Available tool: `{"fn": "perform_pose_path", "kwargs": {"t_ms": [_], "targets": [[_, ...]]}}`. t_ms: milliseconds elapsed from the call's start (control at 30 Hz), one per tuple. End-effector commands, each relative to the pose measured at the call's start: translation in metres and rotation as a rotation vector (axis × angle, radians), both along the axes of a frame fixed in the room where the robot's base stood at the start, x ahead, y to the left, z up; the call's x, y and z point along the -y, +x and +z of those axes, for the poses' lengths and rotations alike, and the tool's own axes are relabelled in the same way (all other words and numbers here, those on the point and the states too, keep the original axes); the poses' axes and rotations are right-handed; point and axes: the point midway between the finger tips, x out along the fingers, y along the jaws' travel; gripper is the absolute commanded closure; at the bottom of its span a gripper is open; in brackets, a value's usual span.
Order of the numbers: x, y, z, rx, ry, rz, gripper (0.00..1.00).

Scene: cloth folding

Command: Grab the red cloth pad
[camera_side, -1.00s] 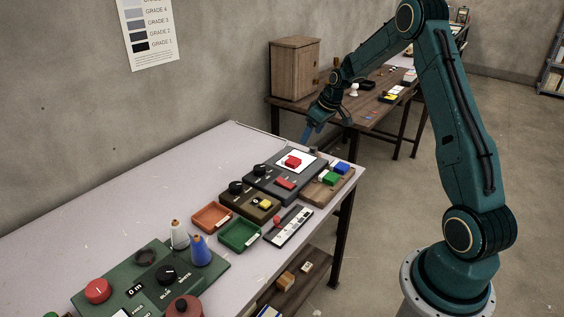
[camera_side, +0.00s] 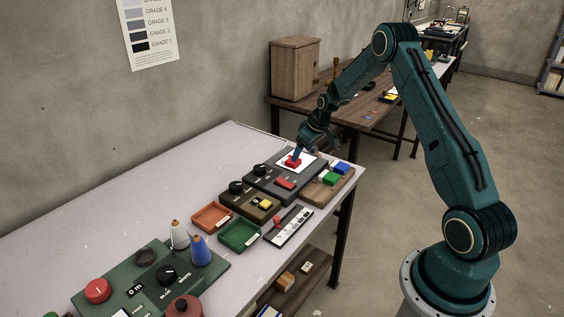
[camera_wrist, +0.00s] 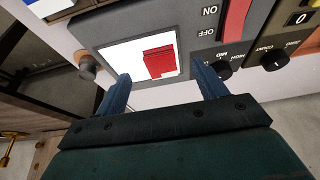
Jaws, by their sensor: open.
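The red cloth pad (camera_side: 292,162) rests on the white square (camera_side: 308,163) of a dark grey device (camera_side: 262,187) at the far end of the table. In the wrist view the red pad (camera_wrist: 159,62) lies on the white square (camera_wrist: 118,60), ahead of the fingertips and between their lines. My gripper (camera_side: 297,156) is low at the pad in the side view. In the wrist view my gripper (camera_wrist: 161,84) has its two blue fingers wide apart with nothing between them. I cannot tell whether the fingers touch the white square.
A brown box with dark knobs (camera_side: 247,207), an orange tray (camera_side: 211,218) and a green tray (camera_side: 239,234) are nearer.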

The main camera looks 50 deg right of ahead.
Motion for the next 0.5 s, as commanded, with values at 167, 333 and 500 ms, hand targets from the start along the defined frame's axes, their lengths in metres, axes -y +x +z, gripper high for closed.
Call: {"fn": "perform_pose_path", "kwargs": {"t_ms": [167,333,500], "targets": [[0.000,0.001,-0.004,-0.001,0.001,0.000,0.29],[0.001,0.007,-0.017,-0.001,0.001,0.000,0.29],[0.001,0.014,-0.034,-0.001,0.001,0.000,0.29]]}}
